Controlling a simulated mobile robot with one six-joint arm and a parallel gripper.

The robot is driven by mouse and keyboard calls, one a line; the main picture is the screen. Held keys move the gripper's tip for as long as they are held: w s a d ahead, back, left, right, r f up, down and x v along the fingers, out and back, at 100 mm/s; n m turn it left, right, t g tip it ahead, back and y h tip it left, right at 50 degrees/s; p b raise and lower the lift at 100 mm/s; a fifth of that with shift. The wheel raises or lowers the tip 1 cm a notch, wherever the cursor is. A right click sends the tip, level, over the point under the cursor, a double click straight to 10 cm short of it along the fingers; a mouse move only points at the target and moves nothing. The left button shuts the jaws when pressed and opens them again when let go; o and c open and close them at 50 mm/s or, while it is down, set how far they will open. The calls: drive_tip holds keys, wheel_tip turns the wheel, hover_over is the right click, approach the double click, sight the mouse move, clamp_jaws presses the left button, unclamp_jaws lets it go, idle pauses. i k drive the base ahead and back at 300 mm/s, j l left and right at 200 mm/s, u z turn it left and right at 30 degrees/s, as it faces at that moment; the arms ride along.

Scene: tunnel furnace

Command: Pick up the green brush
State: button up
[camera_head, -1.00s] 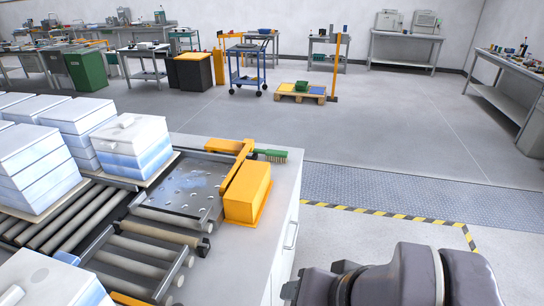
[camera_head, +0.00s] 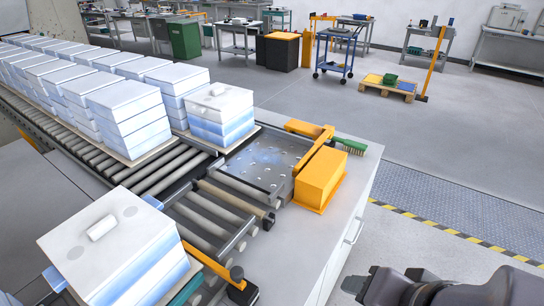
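The green brush (camera_head: 349,144) lies on the grey counter top (camera_head: 357,174), near its far right corner. Its bristles face the near right side, and its left end meets or passes behind the yellow bracket. My gripper (camera_head: 362,283) is at the bottom right, low in front of the counter's right side and well apart from the brush. Only its dark end and part of my arm show, and its fingers are too unclear to tell open from shut.
A yellow box (camera_head: 320,178) and a yellow bracket (camera_head: 309,129) stand beside the brush. Left are a perforated metal plate (camera_head: 262,165), a roller conveyor (camera_head: 148,171) and stacked white-blue blocks (camera_head: 128,108). Open floor (camera_head: 440,128) lies right of the counter.

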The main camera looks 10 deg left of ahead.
sight(355, 147)
drive_tip(key=i+l+u, duration=0.85)
drive_tip(key=i+l, duration=0.15)
drive_tip(key=i+l+u, duration=0.3)
drive_tip(key=l, duration=0.25)
drive_tip(key=i+l+u, duration=0.1)
drive_tip(key=l+u, duration=0.15)
drive_tip(key=l, duration=0.25)
drive_tip(key=i+l+u, duration=0.15)
drive_tip(key=l+u, duration=0.15)
drive_tip(key=l, duration=0.25)
drive_tip(key=i+l+u, duration=0.1)
drive_tip(key=l+u, duration=0.2)
drive_tip(key=l, duration=0.25)
drive_tip(key=l+u, duration=0.25)
drive_tip(key=l, duration=0.35)
